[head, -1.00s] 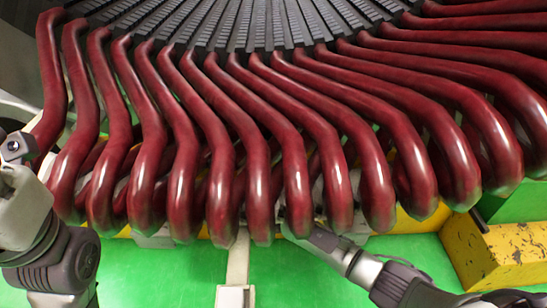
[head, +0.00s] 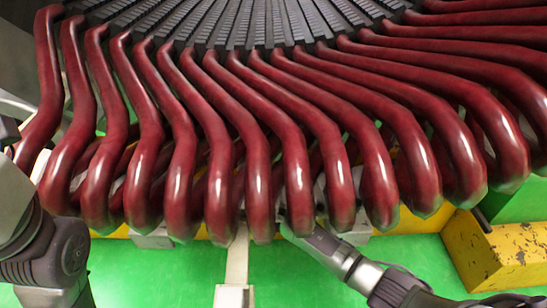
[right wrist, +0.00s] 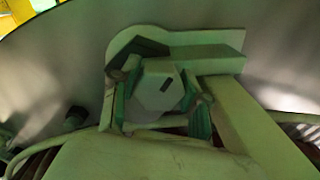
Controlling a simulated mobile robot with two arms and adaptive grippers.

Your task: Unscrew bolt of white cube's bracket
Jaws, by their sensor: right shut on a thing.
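In the right wrist view, a pale hexagonal bolt head (right wrist: 152,88) with a small dark slot mark sits in front of a pale bracket (right wrist: 215,50) with a rounded top. The fingers of my right gripper (right wrist: 160,100) are on both sides of the bolt head and shut on it. A large pale surface (right wrist: 140,160) fills the bottom of that view; I cannot tell if it is the white cube. In the head view, my right arm comes from the lower right and its end goes under the red coils, which hide the fingertips and bolt. My left gripper is out of view.
Red coils (head: 260,190) hang in a row from a dark ribbed core (head: 240,22) and cover the work area from above. A worn yellow block (head: 500,250) stands at the right. A pale strip (head: 237,265) crosses the open green floor (head: 150,275) in front.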

